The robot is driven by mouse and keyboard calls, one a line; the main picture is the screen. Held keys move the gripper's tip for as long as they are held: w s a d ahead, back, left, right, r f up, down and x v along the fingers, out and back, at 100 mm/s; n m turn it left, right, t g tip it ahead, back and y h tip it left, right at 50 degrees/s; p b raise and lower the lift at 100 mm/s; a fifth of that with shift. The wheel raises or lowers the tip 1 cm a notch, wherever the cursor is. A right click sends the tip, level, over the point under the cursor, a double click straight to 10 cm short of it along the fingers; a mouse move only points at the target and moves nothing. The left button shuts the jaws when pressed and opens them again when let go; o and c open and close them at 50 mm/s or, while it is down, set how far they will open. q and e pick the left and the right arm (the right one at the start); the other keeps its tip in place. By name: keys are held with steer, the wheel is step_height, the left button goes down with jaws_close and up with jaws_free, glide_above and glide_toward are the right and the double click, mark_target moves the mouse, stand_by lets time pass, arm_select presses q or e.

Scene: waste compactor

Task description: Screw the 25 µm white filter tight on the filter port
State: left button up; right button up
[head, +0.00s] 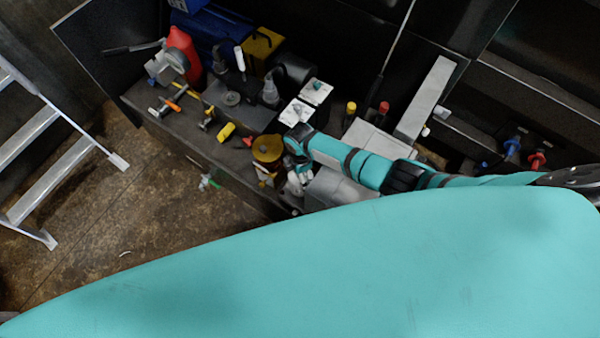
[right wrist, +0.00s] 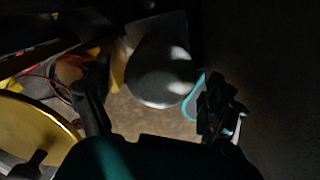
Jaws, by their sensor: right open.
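The right gripper is open, one finger to each side, and I see no contact with the canister. In the head view my right gripper (head: 297,180) points down at the bench's front edge, beside a grey cylinder (head: 338,187) partly covered by my arm. I cannot make out the filter port or its thread. My left gripper is not in view.
A round yellow-topped thing (head: 267,149) stands close left of the right gripper; a yellow disc (right wrist: 32,128) shows in the wrist view. Tools and a red container (head: 184,52) crowd the bench. A stepladder (head: 45,150) stands on the left; the floor (head: 130,220) beside it is mostly clear.

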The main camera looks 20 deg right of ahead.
steer(key=n+b, duration=0.4)
steer(key=n, duration=1.1)
steer(key=shift+c, duration=0.2)
steer(key=c, duration=1.2)
steer(key=o, duration=0.5)
steer(key=c, duration=0.6)
steer(key=shift+o, duration=0.2)
steer(key=m+p, duration=0.1)
steer(key=m, duration=0.2)
steer(key=shift+a+r, duration=0.1)
steer(key=shift+r, duration=0.05)
steer(key=shift+m, duration=1)
